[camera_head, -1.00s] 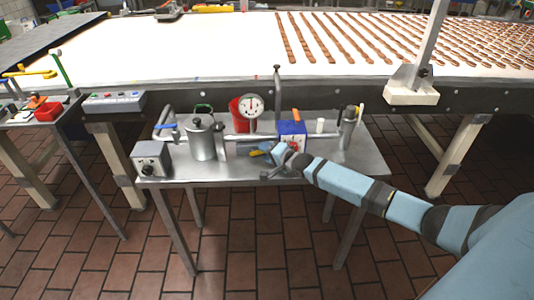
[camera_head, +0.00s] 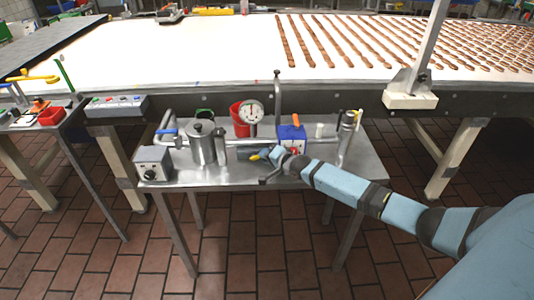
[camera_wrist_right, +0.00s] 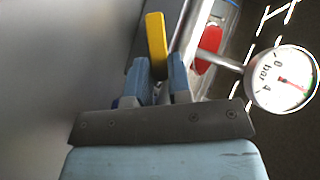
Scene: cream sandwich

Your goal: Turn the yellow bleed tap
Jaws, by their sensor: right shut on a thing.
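The yellow bleed tap (camera_head: 255,157) shows as a small yellow lever low on the pipework of the steel table. In the right wrist view its yellow handle (camera_wrist_right: 157,40) stands up from between the fingertips. My right gripper (camera_head: 272,153) reaches in from the right, low over the table, and is shut on the yellow tap. The blue fingers (camera_wrist_right: 160,80) hide the lower end of the handle. My left gripper is not in view.
A round pressure gauge (camera_head: 251,111) and a red container (camera_head: 237,125) stand behind the tap. A steel pot (camera_head: 203,145) is to the left, with a grey box (camera_head: 153,165). A blue box (camera_head: 292,137) with an orange lever is to the right. A conveyor (camera_head: 200,60) runs behind.

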